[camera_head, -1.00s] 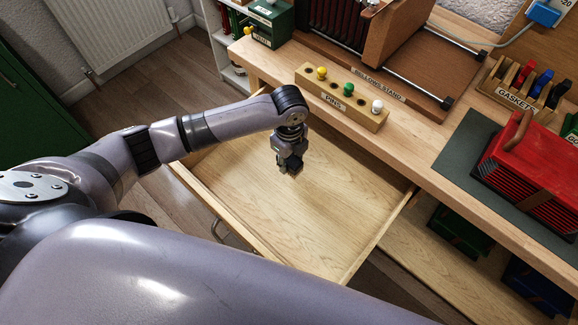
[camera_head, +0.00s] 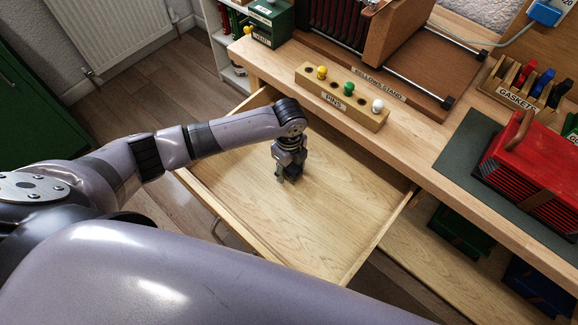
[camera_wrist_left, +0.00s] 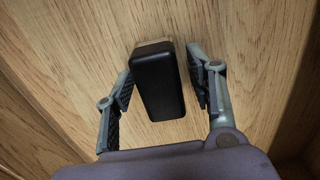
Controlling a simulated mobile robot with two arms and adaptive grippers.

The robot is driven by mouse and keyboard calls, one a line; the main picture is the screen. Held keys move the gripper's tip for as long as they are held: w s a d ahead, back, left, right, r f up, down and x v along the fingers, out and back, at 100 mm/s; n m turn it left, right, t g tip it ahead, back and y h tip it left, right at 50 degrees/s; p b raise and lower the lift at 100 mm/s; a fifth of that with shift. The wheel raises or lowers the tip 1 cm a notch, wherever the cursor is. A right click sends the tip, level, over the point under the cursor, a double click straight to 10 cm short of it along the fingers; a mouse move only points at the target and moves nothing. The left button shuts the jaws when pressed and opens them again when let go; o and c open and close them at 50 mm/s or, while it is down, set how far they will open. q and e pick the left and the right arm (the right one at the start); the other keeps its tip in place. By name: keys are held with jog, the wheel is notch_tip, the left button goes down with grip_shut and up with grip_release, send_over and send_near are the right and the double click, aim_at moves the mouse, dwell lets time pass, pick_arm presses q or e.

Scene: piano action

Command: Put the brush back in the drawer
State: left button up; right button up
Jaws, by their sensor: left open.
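The brush, a black block with a tan part at its far end, shows in the left wrist view (camera_wrist_left: 158,82) over the wooden drawer floor. The open drawer (camera_head: 325,220) is otherwise bare in the head view. My left gripper (camera_head: 288,179) is low inside the drawer, near its back left part. In the left wrist view its fingers (camera_wrist_left: 165,90) are open, one on each side of the brush, with a gap on both sides. The brush looks to be at the drawer floor. In the head view the brush is hard to tell from the dark fingers. My right gripper is out of view.
The workbench above the drawer holds a pins block (camera_head: 340,97), a bellows stand (camera_head: 400,65), a gaskets rack (camera_head: 520,90) and a red bellows (camera_head: 535,165) on a dark mat (camera_head: 458,150). The drawer's front and right are free.

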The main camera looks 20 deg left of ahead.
pick_arm(q)
jog(key=shift+r, duration=0.15)
notch_tip(320, 180, up, 12)
jog(key=p, duration=0.1)
dwell(0.5)
jog(key=shift+a, duration=0.1)
